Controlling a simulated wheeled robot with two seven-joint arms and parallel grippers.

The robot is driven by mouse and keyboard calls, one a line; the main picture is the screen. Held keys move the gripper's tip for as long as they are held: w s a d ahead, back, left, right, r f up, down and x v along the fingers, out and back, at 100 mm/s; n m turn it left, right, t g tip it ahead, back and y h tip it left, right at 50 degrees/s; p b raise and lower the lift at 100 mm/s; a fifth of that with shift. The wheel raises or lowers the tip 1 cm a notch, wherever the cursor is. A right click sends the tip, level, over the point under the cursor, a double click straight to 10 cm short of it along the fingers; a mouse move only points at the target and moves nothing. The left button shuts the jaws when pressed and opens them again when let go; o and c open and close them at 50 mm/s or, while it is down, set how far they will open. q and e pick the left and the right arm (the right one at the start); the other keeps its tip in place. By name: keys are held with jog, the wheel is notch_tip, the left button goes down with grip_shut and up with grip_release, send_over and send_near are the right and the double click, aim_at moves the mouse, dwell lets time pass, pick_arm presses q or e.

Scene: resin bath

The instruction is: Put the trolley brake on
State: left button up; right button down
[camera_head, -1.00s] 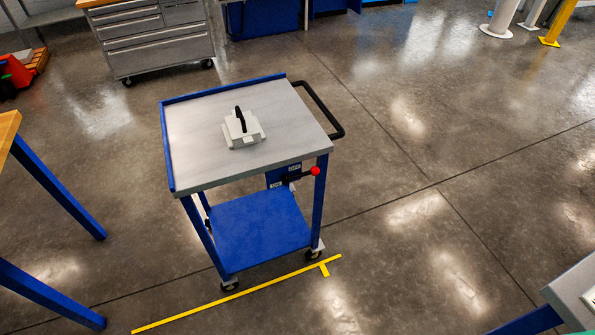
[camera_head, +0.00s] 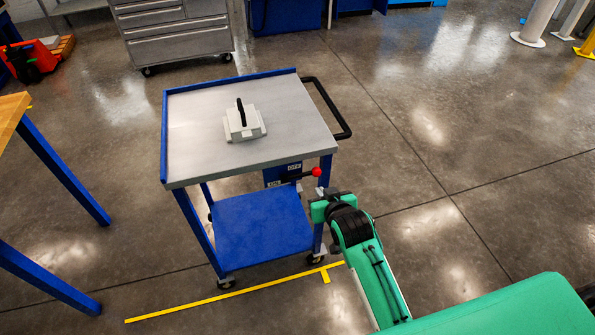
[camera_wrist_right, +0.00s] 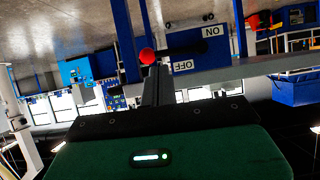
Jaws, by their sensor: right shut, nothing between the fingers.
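The trolley (camera_head: 245,150) has a grey top, blue legs and a blue lower shelf. On its near right side is a blue brake plate (camera_head: 281,174) with an OFF label above and an ON label below. The black brake lever sticks out to the right, and its red knob (camera_head: 317,172) is nearer the OFF label. My right gripper (camera_head: 321,192) is shut and empty, just below the knob. In the right wrist view its fingertips (camera_wrist_right: 158,72) are close to the red knob (camera_wrist_right: 148,57); I cannot tell if they touch. My left gripper is not in view.
A pale block with a black handle (camera_head: 244,122) sits on the trolley top. The black push handle (camera_head: 327,108) is at the right. Yellow tape (camera_head: 232,294) marks the floor in front. A wooden-topped bench (camera_head: 12,120) stands at left. Floor to the right is open.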

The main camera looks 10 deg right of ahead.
aim_at(309, 172)
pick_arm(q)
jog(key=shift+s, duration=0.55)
pick_arm(e)
jog(key=r, duration=0.3)
jog(key=shift+w+a+r+t, duration=0.15)
jog(key=shift+w+a+t, duration=0.05)
jog(key=shift+w+t, duration=0.1)
jog(key=x, duration=0.9)
jog(key=shift+a, duration=0.1)
jog(key=shift+w+f, duration=0.3)
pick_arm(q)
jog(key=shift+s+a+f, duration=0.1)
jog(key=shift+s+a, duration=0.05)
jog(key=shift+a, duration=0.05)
